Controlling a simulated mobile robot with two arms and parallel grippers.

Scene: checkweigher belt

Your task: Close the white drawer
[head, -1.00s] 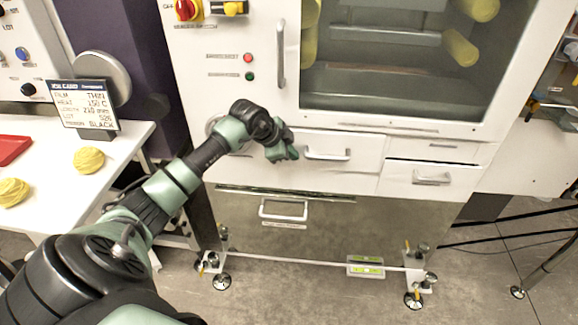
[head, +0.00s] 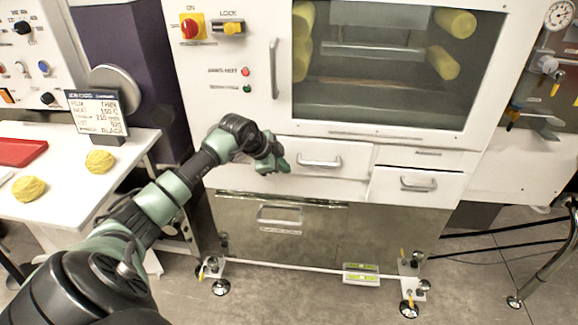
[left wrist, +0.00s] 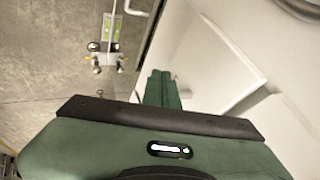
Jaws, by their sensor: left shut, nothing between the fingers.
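The white cabinet front has two white drawers side by side. The left white drawer (head: 343,146) has a bar handle and runs behind my gripper at its left part. The right white drawer (head: 385,190) also has a bar handle; its front looks set forward, with a dark line along its top edge. How far either drawer stands out is hard to tell. My left gripper (head: 276,165) is shut and empty, just left of the left drawer's handle; contact cannot be told. In the left wrist view its closed green fingers (left wrist: 162,90) lie beside white panels. My right gripper is out of view.
A steel lower front (head: 330,225) with a handle lies below the drawers. A glass window (head: 380,95) is above. A white table (head: 60,165) with yellow balls and a red tray stands at left. Floor in front is clear around the cabinet's feet.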

